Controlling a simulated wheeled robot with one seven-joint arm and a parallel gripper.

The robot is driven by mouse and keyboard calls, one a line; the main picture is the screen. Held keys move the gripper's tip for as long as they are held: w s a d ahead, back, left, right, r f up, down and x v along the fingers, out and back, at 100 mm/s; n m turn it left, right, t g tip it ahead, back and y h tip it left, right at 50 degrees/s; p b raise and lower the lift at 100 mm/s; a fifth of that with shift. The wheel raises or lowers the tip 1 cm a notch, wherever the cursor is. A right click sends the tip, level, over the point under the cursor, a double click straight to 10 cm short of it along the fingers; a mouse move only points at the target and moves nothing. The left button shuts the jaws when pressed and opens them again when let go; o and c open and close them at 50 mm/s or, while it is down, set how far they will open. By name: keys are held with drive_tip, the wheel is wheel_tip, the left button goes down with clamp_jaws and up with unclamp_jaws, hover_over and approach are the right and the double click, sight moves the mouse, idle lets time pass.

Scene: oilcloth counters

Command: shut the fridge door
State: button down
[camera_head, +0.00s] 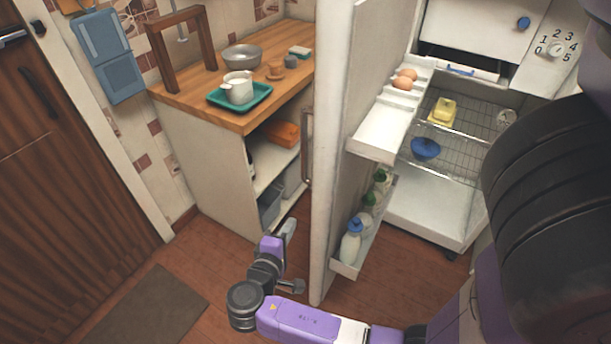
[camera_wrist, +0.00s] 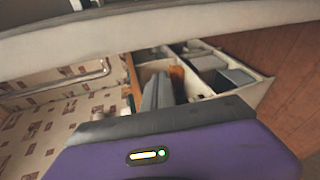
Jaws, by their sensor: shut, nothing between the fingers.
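The white fridge door (camera_head: 333,130) stands wide open, its edge towards me and its shelved inner side facing right. Its long vertical handle (camera_head: 307,148) is on the outer, left side. The fridge body (camera_head: 436,210) is open to its right. My gripper (camera_head: 290,229) is low on the outer side of the door, left of it and below the handle; it is shut and empty. I cannot tell whether it or my forearm touches the door. In the wrist view the shut fingers (camera_wrist: 158,92) point towards the counter's lower shelves, with a pale band, likely the door (camera_wrist: 150,32), across the top.
The door carries eggs (camera_head: 404,80) and bottles (camera_head: 351,240). Inside are a yellow butter dish (camera_head: 444,110) and a blue bowl (camera_head: 425,148). A wooden counter (camera_head: 200,92) with a green tray (camera_head: 262,98) stands left. A brown mat (camera_head: 150,307) lies on the floor.

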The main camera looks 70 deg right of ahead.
sight(307, 179)
wheel_tip(307, 179, up, 11)
drive_tip(key=w+a+m+g+h, duration=0.2)
drive_tip(key=m+g, duration=0.4)
drive_tip(key=g, duration=0.1)
drive_tip(key=p+x, duration=0.1)
drive_tip(key=x, duration=0.4)
drive_tip(key=p+x, duration=0.1)
drive_tip(key=x, duration=0.4)
drive_tip(key=shift+s+d+r+p, duration=0.15)
drive_tip(key=shift+s+r+p, duration=0.05)
drive_tip(key=shift+s+p, duration=0.2)
